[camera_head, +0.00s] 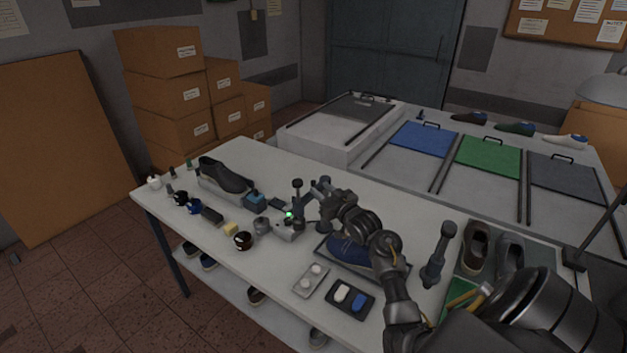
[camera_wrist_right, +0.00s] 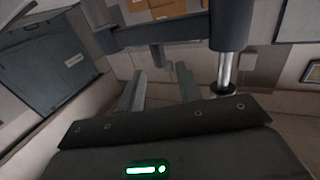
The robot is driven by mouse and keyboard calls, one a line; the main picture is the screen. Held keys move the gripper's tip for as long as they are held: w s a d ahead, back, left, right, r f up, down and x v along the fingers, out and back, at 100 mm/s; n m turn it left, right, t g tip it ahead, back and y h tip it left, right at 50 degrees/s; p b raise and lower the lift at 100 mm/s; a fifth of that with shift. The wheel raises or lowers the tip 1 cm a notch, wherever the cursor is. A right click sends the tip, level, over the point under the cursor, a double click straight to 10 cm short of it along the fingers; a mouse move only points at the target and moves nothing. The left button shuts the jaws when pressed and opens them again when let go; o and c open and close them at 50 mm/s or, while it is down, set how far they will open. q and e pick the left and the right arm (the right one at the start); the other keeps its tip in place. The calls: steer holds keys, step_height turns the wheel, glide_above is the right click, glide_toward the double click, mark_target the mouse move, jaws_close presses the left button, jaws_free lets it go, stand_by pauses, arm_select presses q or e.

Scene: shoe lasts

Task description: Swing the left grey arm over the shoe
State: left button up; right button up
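A blue shoe (camera_head: 348,250) lies on a dark tray on the table, partly hidden by my right arm. The left grey arm (camera_head: 297,192) stands left of the shoe as an upright post with a dark knob. It appears close in the right wrist view as a grey bar (camera_wrist_right: 165,33) joined to a thick cylinder on a silver rod. My right gripper (camera_head: 312,200) is beside this post. In the wrist view its two fingers (camera_wrist_right: 160,85) are apart, pointing toward the bar; I cannot tell whether they touch it. My left gripper is out of view.
A second grey post (camera_head: 440,252) stands right of the shoe. A tray with two pads (camera_head: 350,298), a light grey tray (camera_head: 311,280) and a dark cup (camera_head: 243,241) lie near the front edge. A dark shoe (camera_head: 225,175) sits at the far left. Cardboard boxes (camera_head: 170,95) stand behind.

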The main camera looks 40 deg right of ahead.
mark_target(315, 184)
steer(key=shift+w+d+p, duration=0.15)
steer(key=shift+w+p, duration=0.15)
steer(key=shift+w, duration=1.1)
steer(key=shift+w+d+p, duration=0.15)
steer(key=shift+w+p, duration=0.15)
steer(key=shift+w, duration=1.1)
jaws_close()
